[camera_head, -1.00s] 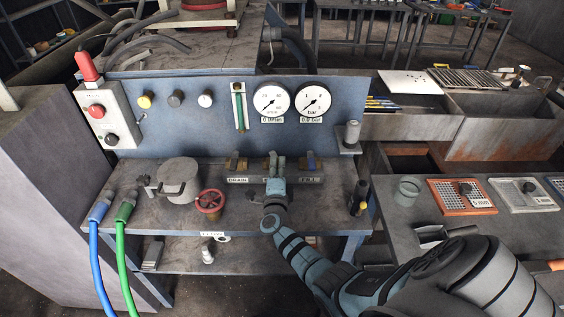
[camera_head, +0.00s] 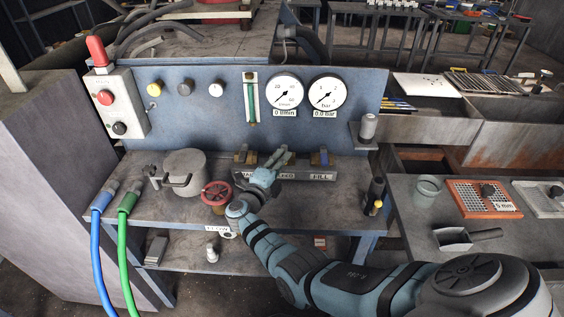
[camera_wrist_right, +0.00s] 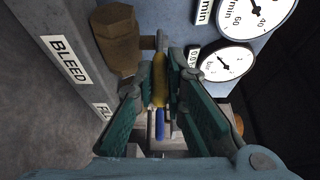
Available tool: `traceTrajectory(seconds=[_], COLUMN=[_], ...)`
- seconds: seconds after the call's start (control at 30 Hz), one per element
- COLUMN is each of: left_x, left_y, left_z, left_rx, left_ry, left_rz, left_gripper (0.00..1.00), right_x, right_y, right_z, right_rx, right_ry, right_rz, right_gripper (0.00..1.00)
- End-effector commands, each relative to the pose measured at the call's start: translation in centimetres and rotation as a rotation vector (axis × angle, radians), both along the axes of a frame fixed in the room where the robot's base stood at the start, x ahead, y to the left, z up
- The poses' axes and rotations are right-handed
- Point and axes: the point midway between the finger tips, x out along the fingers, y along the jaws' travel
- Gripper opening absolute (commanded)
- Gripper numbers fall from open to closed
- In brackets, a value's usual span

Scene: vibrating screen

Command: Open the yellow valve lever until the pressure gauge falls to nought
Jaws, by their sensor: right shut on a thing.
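The yellow valve lever (camera_wrist_right: 160,80) sits between the fingers of my right gripper (camera_wrist_right: 162,72) in the wrist view, and the fingers are shut on it. In the head view my right gripper (camera_head: 282,157) is at the middle valve of the block and hides the lever there. The BLEED label (camera_wrist_right: 64,60) shows left of the lever in the wrist view. The pressure gauge (camera_head: 326,92), marked bar, has its needle at the lower left, and its small display reads 0.0 bar. My left gripper is not in view.
The DRAIN valve (camera_head: 240,155) and the FILL valve with a blue lever (camera_head: 323,157) flank the gripper closely. A red handwheel (camera_head: 216,193) and a grey pot (camera_head: 186,170) stand to the left. A flow gauge (camera_head: 285,92) is beside the pressure gauge.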

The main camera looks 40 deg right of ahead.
Motion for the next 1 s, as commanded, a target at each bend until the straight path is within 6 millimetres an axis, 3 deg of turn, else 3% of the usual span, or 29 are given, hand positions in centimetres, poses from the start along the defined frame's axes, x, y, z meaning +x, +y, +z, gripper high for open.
traceTrajectory(seconds=[0.1, 0.13, 0.2, 0.53, 0.83, 1.0], left_x=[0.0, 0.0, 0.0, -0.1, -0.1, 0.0], left_y=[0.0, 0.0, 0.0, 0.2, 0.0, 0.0], left_z=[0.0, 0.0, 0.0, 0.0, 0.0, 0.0], left_rx=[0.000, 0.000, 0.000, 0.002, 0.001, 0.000], left_ry=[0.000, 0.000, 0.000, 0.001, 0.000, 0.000], left_rz=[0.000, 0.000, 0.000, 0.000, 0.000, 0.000], left_gripper=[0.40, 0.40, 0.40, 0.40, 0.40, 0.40], right_x=[-0.1, -0.1, -0.1, -0.2, -3.2, -3.8], right_y=[0.0, 0.0, 0.0, 0.4, 5.6, 6.5], right_z=[-0.1, -0.1, -0.1, -0.1, -0.1, -0.1], right_rx=[0.001, 0.001, 0.000, 0.000, 0.004, 0.000], right_ry=[0.003, 0.003, 0.002, 0.001, 0.001, 0.002], right_rz=[-0.002, -0.002, -0.001, 0.002, 0.002, -0.001], right_gripper=[0.00, 0.13, 0.20, 0.20, 0.20, 0.20])
